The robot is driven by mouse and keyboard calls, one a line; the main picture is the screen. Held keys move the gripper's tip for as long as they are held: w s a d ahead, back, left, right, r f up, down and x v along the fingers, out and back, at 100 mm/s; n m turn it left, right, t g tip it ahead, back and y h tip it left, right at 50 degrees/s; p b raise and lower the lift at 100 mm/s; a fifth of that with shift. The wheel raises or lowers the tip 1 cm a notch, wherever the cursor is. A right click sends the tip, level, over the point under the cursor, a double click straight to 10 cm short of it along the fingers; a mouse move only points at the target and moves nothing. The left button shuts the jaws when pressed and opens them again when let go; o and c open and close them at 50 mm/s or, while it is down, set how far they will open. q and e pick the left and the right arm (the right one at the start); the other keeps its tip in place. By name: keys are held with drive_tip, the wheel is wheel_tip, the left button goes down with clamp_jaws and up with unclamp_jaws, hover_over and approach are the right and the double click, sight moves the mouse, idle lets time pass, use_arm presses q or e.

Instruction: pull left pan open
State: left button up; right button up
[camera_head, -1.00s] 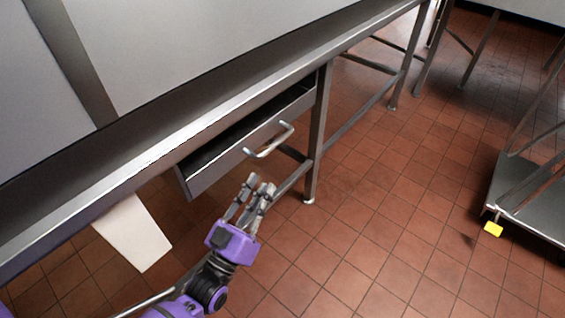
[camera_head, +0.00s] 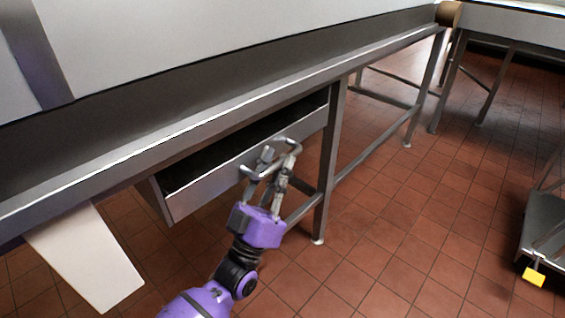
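The left pan (camera_head: 210,190) is a grey metal drawer under the long steel counter. It stands partly out, with its dark inside showing above the front panel. Its bar handle (camera_head: 293,145) is on the right part of the front. My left gripper (camera_head: 277,156) is at this handle, with its fingertips overlapping the bar. Its two fingers look spread apart, with a gap between them. The fingertips partly hide the handle, so I cannot tell whether they touch it. My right gripper is not in view.
The steel counter (camera_head: 190,130) runs above the pan. A counter leg (camera_head: 328,165) stands close to the right of the handle. A pale panel (camera_head: 88,258) hangs at lower left. A low metal rack (camera_head: 545,225) with a yellow tag is at right. The tiled floor between is clear.

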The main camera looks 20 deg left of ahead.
use_arm(q)
drive_tip(key=shift+w+r, duration=0.4)
drive_tip(key=shift+w, duration=0.05)
clamp_jaws()
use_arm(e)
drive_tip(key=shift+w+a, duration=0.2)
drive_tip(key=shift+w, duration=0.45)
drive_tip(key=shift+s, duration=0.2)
